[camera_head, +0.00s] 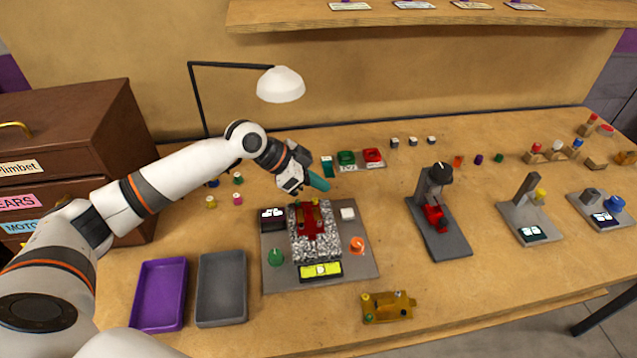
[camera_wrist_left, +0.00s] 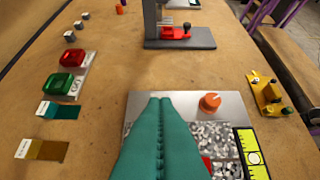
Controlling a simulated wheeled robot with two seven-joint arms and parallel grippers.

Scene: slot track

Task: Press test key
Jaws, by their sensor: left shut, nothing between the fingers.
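The plate also shows in the left wrist view (camera_wrist_left: 228,104); there the white key is not visible, perhaps behind the fingers. A red car (camera_head: 311,221) sits on the speckled strip in the plate's middle. A small black display (camera_head: 272,213) is at the back left. My left gripper (camera_head: 319,183) is shut and empty, above the plate's back edge, apart from the white key. Its teal fingers (camera_wrist_left: 160,99) fill the lower middle of the wrist view. My right gripper is not in view.
Red and green buttons (camera_head: 372,155) stand behind. A dark press stand (camera_head: 440,228) is to the right, two trays (camera_head: 221,288) to the left, a yellow chassis (camera_head: 388,307) in front.

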